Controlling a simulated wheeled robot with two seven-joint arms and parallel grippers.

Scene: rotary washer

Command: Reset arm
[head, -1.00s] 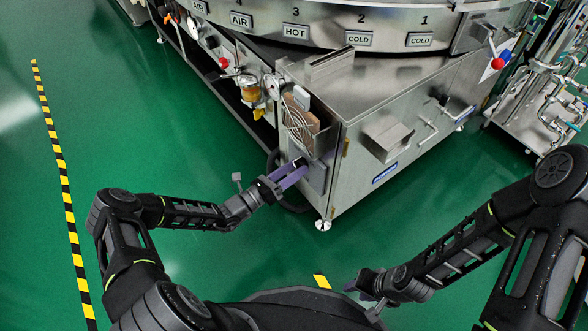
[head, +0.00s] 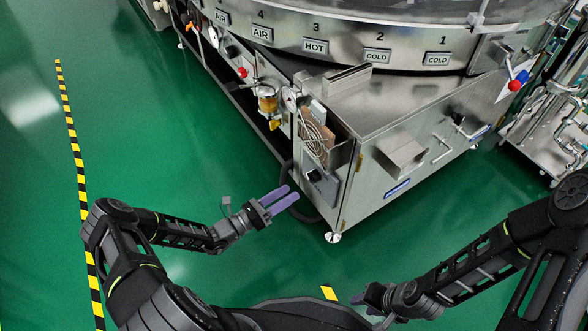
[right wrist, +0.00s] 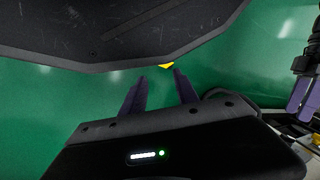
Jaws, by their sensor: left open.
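My left gripper (head: 292,193) is open and empty, its two purple fingers held over the green floor. It is just left of the washer's corner and apart from it. A black knob (head: 314,175) on a grey panel (head: 322,187) of the washer shows to the right of the fingertips. My right gripper (head: 357,298) is low in the head view, close to my body, and its fingers are partly hidden there. In the right wrist view its two purple fingers (right wrist: 159,76) stand apart with nothing between them.
The steel rotary washer (head: 380,120) fills the upper right, with a gauge (head: 290,98) and an amber-coloured cup (head: 267,101) on its left side. A pipe-laden cart (head: 550,125) stands at the far right. Green floor is open on the left, beside a yellow-black floor stripe (head: 73,150).

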